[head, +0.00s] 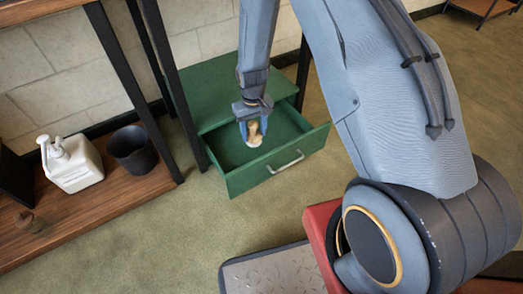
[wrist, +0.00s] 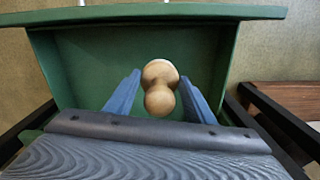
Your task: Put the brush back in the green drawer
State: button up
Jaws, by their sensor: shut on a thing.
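The green drawer (head: 240,180) is pulled open from a green cabinet, with its silver handle on the front. My gripper (head: 254,124) points down over the open drawer. It is shut on the brush (head: 254,138), which has a tan wooden handle and a pale lower end. In the wrist view the brush (wrist: 159,86) shows its rounded handle between the two blue fingers of my gripper (wrist: 155,95). The green drawer (wrist: 60,75) surrounds it in that view. I cannot tell whether the brush's lower end touches the drawer floor.
A wooden shelf (head: 100,215) at the left holds a white pump bottle (head: 72,165) and a dark bucket (head: 132,149). Black shelf posts (head: 180,95) stand close to the left of the drawer.

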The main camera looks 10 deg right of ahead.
notch_tip(320, 180, down, 10)
jog(key=b, duration=0.4)
jog(key=shift+f, duration=0.25)
jog(key=shift+f, duration=0.1)
jog(key=o, duration=1.4)
jog(key=shift+c, duration=0.2)
